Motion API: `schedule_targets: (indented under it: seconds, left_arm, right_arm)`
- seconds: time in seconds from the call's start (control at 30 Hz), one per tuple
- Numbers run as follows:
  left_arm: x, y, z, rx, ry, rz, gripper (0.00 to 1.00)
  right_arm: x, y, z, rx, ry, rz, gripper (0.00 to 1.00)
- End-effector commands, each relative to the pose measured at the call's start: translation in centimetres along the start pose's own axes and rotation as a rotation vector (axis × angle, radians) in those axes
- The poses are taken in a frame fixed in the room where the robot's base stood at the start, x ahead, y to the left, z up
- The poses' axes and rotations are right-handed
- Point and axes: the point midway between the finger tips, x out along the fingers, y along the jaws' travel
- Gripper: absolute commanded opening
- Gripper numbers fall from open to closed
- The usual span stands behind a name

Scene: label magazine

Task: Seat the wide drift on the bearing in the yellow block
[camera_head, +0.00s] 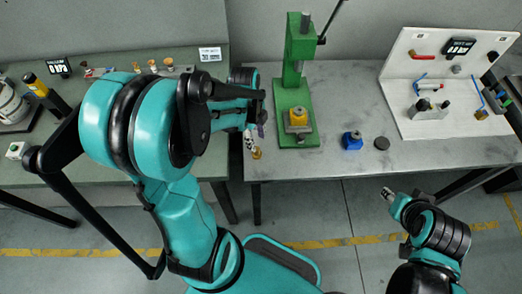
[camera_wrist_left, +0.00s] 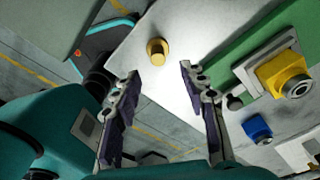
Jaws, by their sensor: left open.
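The yellow block (camera_head: 298,117) sits on the base of the green press, with a round grey bearing on its top face. It also shows in the left wrist view (camera_wrist_left: 283,75), with the bearing (camera_wrist_left: 299,87) as a dark-centred ring. A short brass cylinder (camera_wrist_left: 158,50), apparently the wide drift, stands on the grey bench left of the press; it also shows in the head view (camera_head: 257,154). My left gripper (camera_wrist_left: 160,73) is open and empty, its fingers spread either side of the line to the cylinder, not touching it. My right gripper (camera_head: 391,196) is low at the right; its jaws are unclear.
The green press (camera_head: 298,60) stands behind the yellow block. A blue block (camera_head: 352,140) and a dark disc (camera_head: 382,143) lie to its right. A white panel stand (camera_head: 400,70) with fittings is farther right. The bench front between the press and blue block is clear.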

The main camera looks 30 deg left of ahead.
Motion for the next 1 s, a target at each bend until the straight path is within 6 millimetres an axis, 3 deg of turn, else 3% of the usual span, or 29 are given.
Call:
schedule_targets:
  seconds: [0.4, 0.73, 0.77, 0.9, 1.0]
  left_arm:
    - [6.0, 0.1, 0.6, -0.001, -0.001, -0.002, 0.43]
    - [6.7, 0.1, 0.6, -0.002, -0.001, -0.002, 0.43]
    - [6.7, 0.1, 0.6, -0.002, -0.001, -0.002, 0.38]
    - [6.7, 0.1, 0.6, -0.002, -0.002, -0.002, 0.01]
    - [6.7, 0.1, 0.6, -0.002, -0.002, -0.002, 0.00]
  right_arm:
    - [2.3, 0.0, 1.7, 0.000, 0.000, 0.000, 0.40]
    - [2.4, 0.0, 1.7, 0.000, 0.000, 0.000, 0.40]
    - [2.4, 0.0, 1.7, 0.000, 0.000, 0.000, 0.40]
    - [2.4, 0.0, 1.7, 0.000, 0.000, 0.000, 0.40]
    - [2.4, 0.0, 1.7, 0.000, 0.000, 0.000, 0.40]
